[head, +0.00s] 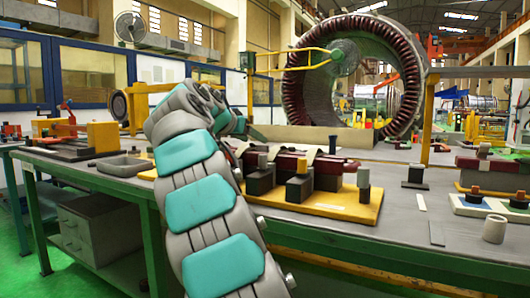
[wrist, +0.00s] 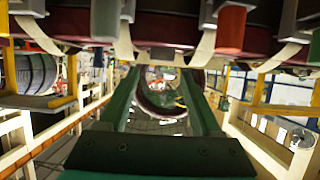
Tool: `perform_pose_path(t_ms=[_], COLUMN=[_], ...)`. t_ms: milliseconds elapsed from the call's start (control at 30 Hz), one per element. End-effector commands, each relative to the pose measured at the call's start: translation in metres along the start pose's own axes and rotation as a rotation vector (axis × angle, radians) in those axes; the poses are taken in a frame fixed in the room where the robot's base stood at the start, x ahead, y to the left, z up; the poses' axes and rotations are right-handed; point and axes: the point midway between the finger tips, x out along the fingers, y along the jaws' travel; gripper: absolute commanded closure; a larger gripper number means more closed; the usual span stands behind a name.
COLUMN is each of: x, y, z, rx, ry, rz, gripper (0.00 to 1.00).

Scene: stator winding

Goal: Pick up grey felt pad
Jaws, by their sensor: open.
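My gripper shows in the wrist view (wrist: 160,78) as two green fingers standing apart with nothing between them. In the head view my arm hides most of it, behind the yellow fixture board. A thin, flat dark grey piece (head: 437,233) lies on the bench right of that board, near the front edge. It may be the grey felt pad, but I cannot tell for sure. It lies well to the right of my gripper, which is not touching it. I cannot make it out in the wrist view.
The yellow board (head: 335,208) carries dark red coil bars and upright blocks. A shallow grey tray (head: 122,166) is at left. A grey cup (head: 494,229) and a white-and-blue board (head: 478,208) are at right. A large stator ring (head: 352,75) stands behind.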

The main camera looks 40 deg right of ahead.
Motion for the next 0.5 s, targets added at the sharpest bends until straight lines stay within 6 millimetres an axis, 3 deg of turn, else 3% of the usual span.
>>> perform_pose_path(t_ms=[233,500], x=[0.02,0.055], y=[-0.001,-0.002], z=[0.003,0.006], rx=[0.0,0.001], ry=[0.001,0.001], rz=[-0.001,-0.001], gripper=[0.35,0.35])
